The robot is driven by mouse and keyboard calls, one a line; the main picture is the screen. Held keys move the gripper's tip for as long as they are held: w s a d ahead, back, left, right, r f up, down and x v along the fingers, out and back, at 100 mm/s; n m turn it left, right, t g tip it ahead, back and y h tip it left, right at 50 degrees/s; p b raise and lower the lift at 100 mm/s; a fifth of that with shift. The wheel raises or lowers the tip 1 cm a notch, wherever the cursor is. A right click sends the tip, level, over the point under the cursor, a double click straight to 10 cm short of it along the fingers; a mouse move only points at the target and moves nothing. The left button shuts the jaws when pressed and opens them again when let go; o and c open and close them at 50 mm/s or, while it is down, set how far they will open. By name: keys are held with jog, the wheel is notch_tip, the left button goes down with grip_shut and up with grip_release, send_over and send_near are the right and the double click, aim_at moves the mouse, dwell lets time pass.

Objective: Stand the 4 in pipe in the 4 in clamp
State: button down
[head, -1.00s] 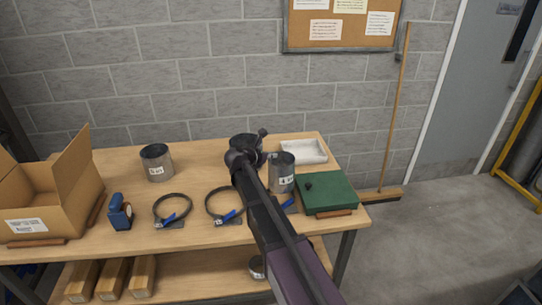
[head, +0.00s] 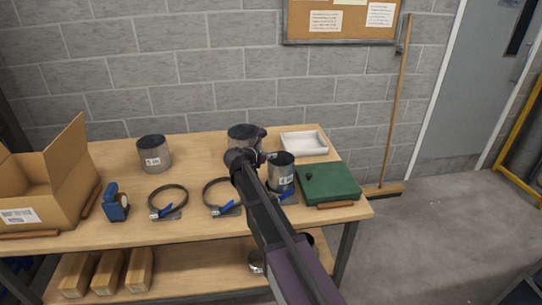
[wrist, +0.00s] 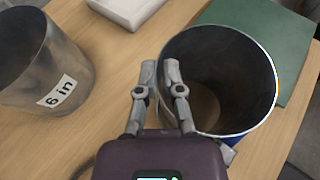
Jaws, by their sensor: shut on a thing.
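The 4 in pipe (head: 281,176) is a grey metal cylinder, upright at the right of the bench. In the wrist view its open mouth (wrist: 225,85) faces the camera. My gripper (wrist: 176,78) is shut on the left part of its rim, one finger on each side of the wall. A clamp with a blue handle (head: 288,197) shows at the pipe's base, mostly hidden by the pipe and my arm. Its size is not readable. I cannot tell whether the pipe's bottom rests inside the clamp ring or hangs just above it.
A 6 in pipe (wrist: 45,65) stands left of my gripper. Another pipe (head: 153,155) stands farther left. Two empty ring clamps (head: 168,200) (head: 220,197) lie along the front. A green case (head: 328,183) is close right of the held pipe; a white tray (head: 304,143) lies behind.

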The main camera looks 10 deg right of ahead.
jog(key=shift+f+b, duration=0.4)
jog(key=shift+f, duration=0.2)
jog(key=c, duration=0.7)
grip_release()
